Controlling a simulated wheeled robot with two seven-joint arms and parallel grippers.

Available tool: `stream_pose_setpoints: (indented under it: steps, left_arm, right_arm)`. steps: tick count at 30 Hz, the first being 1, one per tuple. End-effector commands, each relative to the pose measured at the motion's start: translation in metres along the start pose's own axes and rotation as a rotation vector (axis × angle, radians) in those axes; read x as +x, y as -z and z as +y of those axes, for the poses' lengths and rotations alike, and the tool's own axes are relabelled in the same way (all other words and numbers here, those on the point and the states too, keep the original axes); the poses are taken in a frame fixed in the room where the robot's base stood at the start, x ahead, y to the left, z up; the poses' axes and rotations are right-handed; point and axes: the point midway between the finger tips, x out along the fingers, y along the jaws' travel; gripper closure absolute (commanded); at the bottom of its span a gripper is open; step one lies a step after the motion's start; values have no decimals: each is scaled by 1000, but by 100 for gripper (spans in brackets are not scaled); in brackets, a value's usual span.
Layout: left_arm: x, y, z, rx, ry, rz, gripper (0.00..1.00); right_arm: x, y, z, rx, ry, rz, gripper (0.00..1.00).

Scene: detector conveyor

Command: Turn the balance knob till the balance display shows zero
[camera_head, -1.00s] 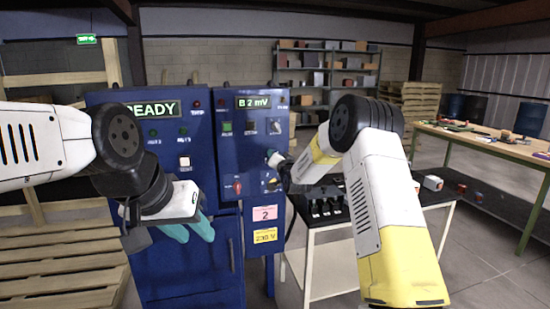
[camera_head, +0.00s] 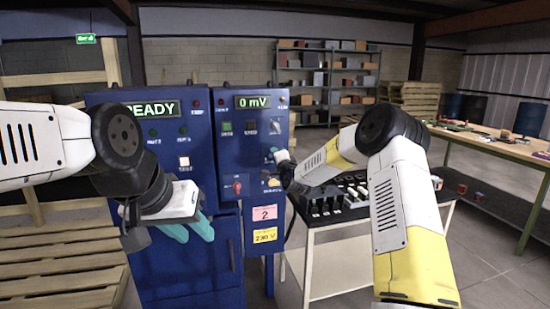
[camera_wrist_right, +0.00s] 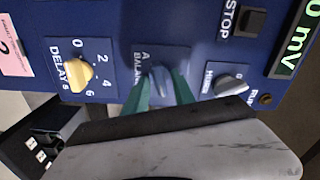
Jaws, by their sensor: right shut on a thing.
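The balance display (camera_head: 253,101) on the right blue cabinet reads 0 mV. The balance knob (camera_wrist_right: 158,82) is a small blue-grey knob on the panel, under a label partly reading BALANCE. My right gripper (camera_wrist_right: 160,92) has its teal fingers on either side of the knob and is shut on it. In the head view the right gripper (camera_head: 276,156) is at the panel, and the knob is mostly hidden there. My left gripper (camera_head: 190,231) hangs in front of the left cabinet, its teal fingertips apart and empty.
A yellow delay knob (camera_wrist_right: 78,74) and a grey knob (camera_wrist_right: 231,84) flank the balance knob closely. A black STOP button (camera_wrist_right: 252,20) is nearby. A red knob (camera_head: 237,187) sits lower on the panel. A table (camera_head: 330,262) with black parts stands right of the cabinet.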

Motion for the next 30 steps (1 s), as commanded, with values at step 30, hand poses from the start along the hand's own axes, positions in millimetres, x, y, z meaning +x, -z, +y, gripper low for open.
stream_pose_setpoints:
  steps: [30]
  left_arm:
    - [0,0,0,0,0,0,64]
  right_arm:
    - [-19,1,1,23,-3,-1,65]
